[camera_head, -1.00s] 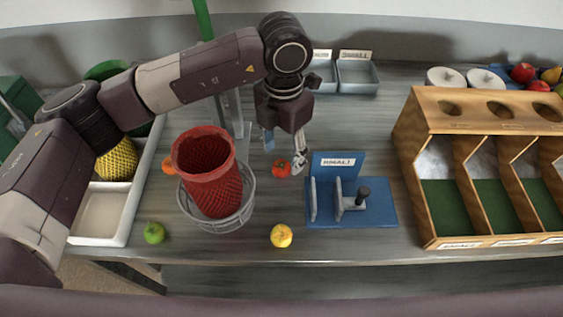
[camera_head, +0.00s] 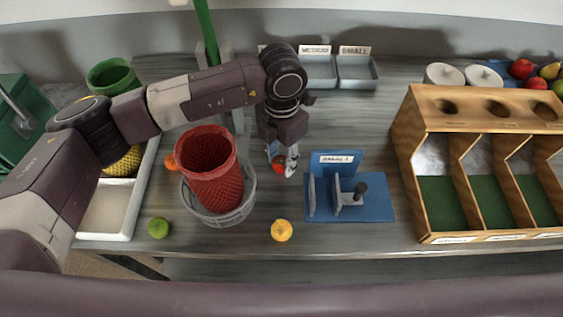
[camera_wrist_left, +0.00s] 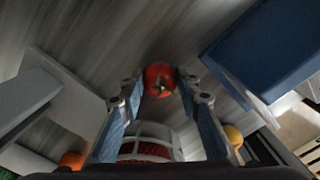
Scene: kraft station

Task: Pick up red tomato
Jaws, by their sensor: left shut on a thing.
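The red tomato (camera_head: 279,166) is between the fingertips of my left gripper (camera_head: 282,160) in the head view, above the table between the red basket and the blue stand. In the head view the fingers partly hide the tomato. My right gripper is not in view.
A red mesh basket (camera_head: 210,170) in a wire holder stands left of the tomato. A blue stand (camera_head: 375,207) is at its right. A green fruit (camera_head: 159,228), a yellow fruit (camera_head: 281,230) and an orange one (camera_head: 170,163) lie on the table. A wooden bin (camera_head: 480,111) stands at right.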

